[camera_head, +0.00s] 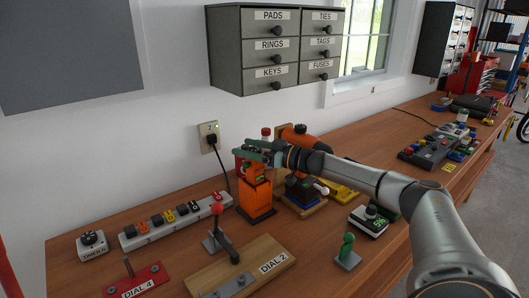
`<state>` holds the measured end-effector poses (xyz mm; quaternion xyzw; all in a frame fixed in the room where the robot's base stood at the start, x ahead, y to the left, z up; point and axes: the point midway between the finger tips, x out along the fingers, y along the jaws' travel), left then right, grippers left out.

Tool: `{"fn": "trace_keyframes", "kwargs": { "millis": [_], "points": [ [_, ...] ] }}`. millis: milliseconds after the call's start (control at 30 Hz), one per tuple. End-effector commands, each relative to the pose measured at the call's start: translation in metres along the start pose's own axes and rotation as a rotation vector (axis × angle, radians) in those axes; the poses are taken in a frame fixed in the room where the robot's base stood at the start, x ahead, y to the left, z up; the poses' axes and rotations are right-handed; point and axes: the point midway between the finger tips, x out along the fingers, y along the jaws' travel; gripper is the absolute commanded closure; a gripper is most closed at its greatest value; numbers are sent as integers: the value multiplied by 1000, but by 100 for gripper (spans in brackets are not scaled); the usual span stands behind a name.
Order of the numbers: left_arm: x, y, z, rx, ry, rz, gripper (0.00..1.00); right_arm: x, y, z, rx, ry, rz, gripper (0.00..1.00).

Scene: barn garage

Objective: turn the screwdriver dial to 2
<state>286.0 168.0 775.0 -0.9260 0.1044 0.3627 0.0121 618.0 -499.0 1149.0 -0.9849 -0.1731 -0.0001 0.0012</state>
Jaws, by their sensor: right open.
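An orange and black power tool, likely the screwdriver (257,197), stands upright on the bench near the wall. My right gripper (256,151) is at its top, with its green fingers open and reaching left over it. Whether they touch it cannot be told. The gripper and wrist hide much of the top, so no dial or number on it can be read. A second orange tool (299,133) stands just behind my wrist on a dark base (302,194). My left gripper is not in view.
A wooden board marked DIAL 2 (262,254), a red plate marked DIAL 4 (157,275), a power strip (160,231), a timer (92,242) and a red-knobbed lever (218,211) stand in front and left. A green-knobbed piece (347,250) and a meter (372,220) are right. Drawers (278,48) hang above.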

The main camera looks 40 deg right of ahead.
Motion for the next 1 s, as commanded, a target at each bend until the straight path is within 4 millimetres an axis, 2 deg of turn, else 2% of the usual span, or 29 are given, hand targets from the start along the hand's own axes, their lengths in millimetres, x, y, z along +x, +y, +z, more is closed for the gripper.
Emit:
{"fn": "trace_keyframes", "kwargs": {
  "millis": [400, 600, 800, 1000],
  "points": [
    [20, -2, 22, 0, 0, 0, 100, -72, 0, 5, -5, -8, -1, 24],
    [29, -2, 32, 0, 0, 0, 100, -100, 0, 4, -4, -6, -1, 24],
    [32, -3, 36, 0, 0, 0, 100, -114, 0, 1, -3, -3, -1, 24],
    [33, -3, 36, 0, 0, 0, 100, -117, -1, 0, -2, -1, -2, 24]
  ]
}}
